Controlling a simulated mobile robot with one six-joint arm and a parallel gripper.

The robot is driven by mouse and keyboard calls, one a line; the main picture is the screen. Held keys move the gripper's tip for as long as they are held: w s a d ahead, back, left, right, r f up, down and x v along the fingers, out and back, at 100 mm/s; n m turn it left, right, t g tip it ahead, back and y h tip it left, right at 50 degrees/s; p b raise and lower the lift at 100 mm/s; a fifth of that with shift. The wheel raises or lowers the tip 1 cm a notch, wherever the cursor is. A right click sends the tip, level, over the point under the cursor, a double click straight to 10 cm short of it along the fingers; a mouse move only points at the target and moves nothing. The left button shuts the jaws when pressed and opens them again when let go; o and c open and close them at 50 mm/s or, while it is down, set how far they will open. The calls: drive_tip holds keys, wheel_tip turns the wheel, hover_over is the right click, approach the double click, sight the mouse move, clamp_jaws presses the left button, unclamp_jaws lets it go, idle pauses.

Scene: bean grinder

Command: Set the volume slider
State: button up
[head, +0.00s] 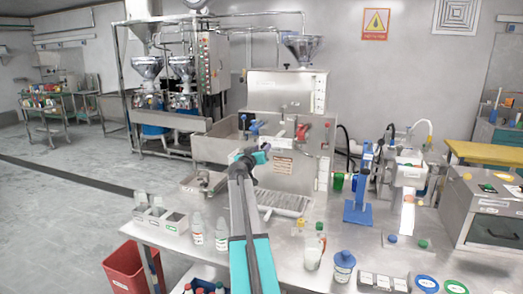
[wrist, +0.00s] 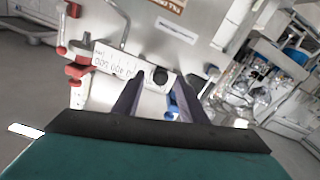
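The volume slider shows in the wrist view as a white scale strip (wrist: 115,61) with printed numbers, tilted in the picture. Its round black knob (wrist: 160,75) sits near the strip's right end. My gripper (wrist: 161,85) is open, with one dark finger on each side of the knob as seen from the wrist. I cannot tell how far the knob is from the fingertips. In the head view my gripper (head: 256,156) is in front of the steel machine (head: 288,90). The slider knob cannot be made out there.
Red-handled valve parts (wrist: 74,70) are left of the scale in the wrist view. In the head view a blue valve (head: 254,127) and a red valve (head: 302,131) are on the machine. Bottles (head: 222,233), a cup (head: 313,258) and a blue stand (head: 357,212) occupy the steel table.

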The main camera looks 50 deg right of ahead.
drive_tip(key=shift+a, duration=0.15)
drive_tip(key=b+v, duration=0.4)
drive_tip(key=v, duration=0.9)
drive_tip(key=shift+a, duration=0.25)
drive_tip(key=shift+s, duration=0.1)
idle(0.5)
